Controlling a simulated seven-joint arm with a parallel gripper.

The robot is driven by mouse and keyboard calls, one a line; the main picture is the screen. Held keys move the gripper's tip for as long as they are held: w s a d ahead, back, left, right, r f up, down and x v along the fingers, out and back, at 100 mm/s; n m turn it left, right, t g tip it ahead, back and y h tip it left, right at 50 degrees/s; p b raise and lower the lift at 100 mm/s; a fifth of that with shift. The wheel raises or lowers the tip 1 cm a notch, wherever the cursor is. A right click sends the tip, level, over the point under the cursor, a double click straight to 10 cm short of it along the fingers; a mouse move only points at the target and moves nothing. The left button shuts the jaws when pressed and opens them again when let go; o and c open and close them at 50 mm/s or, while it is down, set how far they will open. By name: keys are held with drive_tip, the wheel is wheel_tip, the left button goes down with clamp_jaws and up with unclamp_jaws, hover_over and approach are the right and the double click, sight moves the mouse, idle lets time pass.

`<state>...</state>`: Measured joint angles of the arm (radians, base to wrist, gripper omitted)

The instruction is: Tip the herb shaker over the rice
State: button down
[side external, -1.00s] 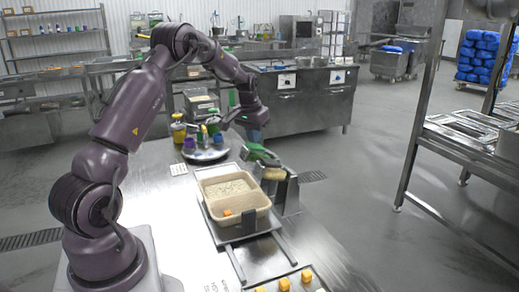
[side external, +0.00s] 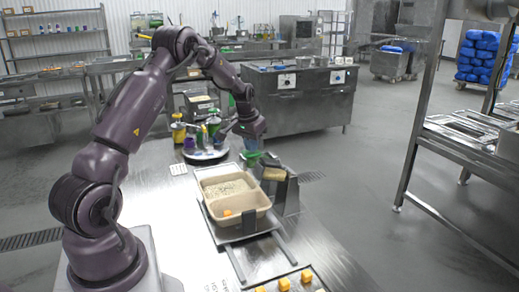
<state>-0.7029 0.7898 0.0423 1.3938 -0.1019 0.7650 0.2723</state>
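A beige tub (side external: 207,207) stands on a metal tray, with pale rice (side external: 229,188) in its back compartment and an orange piece (side external: 228,213) in its front part. My gripper (side external: 249,146) points down behind the tub, above and behind a grey stand. A small green thing (side external: 250,158) shows just under the fingers; I cannot tell whether they hold it, or whether it is the herb shaker. A green bottle (side external: 213,127) stands on the round tray (side external: 206,156) at the back left and might be the shaker. The fingers are too small to read.
The grey stand (side external: 291,194) stands against the tub's right side, with a beige block-like thing (side external: 273,174) at its top. A yellow bottle (side external: 178,131) and a purple item (side external: 189,142) stand at the round tray. Orange cubes (side external: 284,284) lie at the front.

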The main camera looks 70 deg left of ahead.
drive_tip(key=shift+s+f, duration=0.3)
drive_tip(key=shift+f, duration=0.45)
drive_tip(key=shift+s+f, duration=0.3)
drive_tip(key=shift+f, duration=0.45)
drive_tip(key=shift+r, duration=0.1)
drive_tip(key=shift+w+r, duration=0.35)
drive_tip(key=shift+r, duration=0.75)
drive_tip(key=shift+w+r, duration=0.35)
drive_tip(key=shift+r, duration=0.8)
drive_tip(key=shift+w+r, duration=0.35)
drive_tip(key=shift+r, duration=0.75)
